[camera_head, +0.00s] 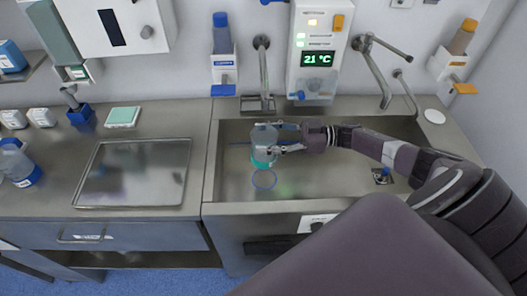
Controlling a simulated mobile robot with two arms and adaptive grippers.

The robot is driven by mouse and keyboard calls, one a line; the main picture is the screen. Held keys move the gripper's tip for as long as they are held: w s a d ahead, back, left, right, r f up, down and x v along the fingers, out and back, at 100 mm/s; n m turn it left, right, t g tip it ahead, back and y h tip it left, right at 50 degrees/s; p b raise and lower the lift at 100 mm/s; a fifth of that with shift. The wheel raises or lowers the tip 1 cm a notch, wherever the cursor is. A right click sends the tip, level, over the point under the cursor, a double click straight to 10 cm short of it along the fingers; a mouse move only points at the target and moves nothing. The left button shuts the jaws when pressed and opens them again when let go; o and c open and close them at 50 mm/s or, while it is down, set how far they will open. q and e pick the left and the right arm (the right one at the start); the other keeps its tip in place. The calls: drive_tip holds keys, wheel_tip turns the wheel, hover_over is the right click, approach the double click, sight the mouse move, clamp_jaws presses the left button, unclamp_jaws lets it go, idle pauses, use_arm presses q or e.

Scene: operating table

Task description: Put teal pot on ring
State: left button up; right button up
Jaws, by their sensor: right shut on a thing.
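The teal pot (263,154), a clear vessel with a teal lower part, is held upright over the left part of the sink. My right gripper (270,138) is shut on its upper part, coming from the right. My left gripper is not in view.
The steel sink (211,165) has taps (264,75) at its back and a drain (382,176) at right. A metal tray (135,172) lies on the left counter. Blue-capped bottles (20,165) stand at far left. A panel reading 21 °C (318,60) hangs on the wall.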

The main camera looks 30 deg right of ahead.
wheel_tip(320, 180, down, 12)
drive_tip(key=b, duration=0.9)
drive_tip(key=shift+r, duration=0.1)
drive_tip(key=shift+f+b, duration=0.3)
drive_tip(key=shift+b, duration=0.05)
drive_tip(key=o, duration=1.5)
drive_tip(key=shift+r, duration=0.1)
drive_tip(key=shift+r+b+v, duration=0.1)
drive_tip(key=shift+b+v, duration=0.7)
drive_tip(key=shift+v, duration=2.2)
drive_tip(key=shift+r+b+v, duration=0.15)
drive_tip(key=shift+b+v, duration=0.6)
drive_tip(key=shift+v, duration=2.25)
